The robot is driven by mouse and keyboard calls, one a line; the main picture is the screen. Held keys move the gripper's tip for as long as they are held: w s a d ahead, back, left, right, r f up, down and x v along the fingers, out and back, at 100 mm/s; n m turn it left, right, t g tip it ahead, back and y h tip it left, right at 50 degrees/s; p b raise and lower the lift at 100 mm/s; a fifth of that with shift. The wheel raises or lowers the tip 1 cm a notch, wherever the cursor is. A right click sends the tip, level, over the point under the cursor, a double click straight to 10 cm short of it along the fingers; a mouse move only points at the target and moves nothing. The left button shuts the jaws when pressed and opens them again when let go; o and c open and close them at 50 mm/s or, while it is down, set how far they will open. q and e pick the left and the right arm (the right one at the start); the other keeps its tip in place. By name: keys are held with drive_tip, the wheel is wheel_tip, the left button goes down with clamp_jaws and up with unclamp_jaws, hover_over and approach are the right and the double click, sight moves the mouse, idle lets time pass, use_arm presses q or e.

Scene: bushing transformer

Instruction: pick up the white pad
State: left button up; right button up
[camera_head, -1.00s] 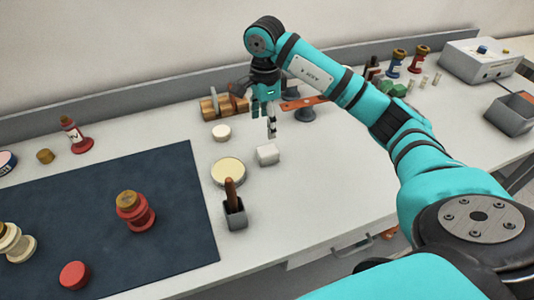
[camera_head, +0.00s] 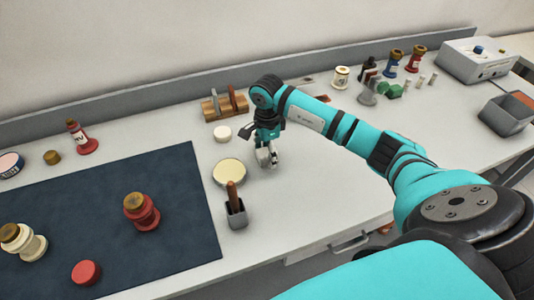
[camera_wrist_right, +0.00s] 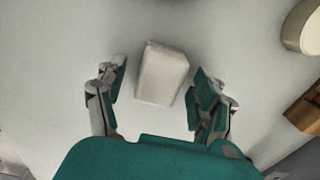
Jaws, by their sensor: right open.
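The white pad (camera_wrist_right: 162,73) is a small pale block on the light bench. In the right wrist view it lies ahead of and between the two open fingers of my right gripper (camera_wrist_right: 157,92), with a gap on each side. In the head view the right gripper (camera_head: 268,158) is low over the bench, and the pad (camera_head: 263,157) is mostly hidden by the fingers. The right gripper holds nothing. My left gripper is not in view.
A round cream disc (camera_head: 229,172) and a grey holder with a brown handle (camera_head: 236,212) stand close to the right gripper. A white round piece (camera_head: 222,133) and a wooden rack (camera_head: 224,105) are behind.

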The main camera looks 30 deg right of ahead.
sight(267, 151)
drive_tip(key=c, duration=1.1)
drive_tip(key=shift+r, duration=0.15)
drive_tip(key=shift+c, duration=0.2)
wheel_tip(267, 151, up, 9)
drive_tip(key=b, duration=0.2)
drive_tip(key=shift+b, duration=0.4)
drive_tip(key=shift+r, duration=0.4)
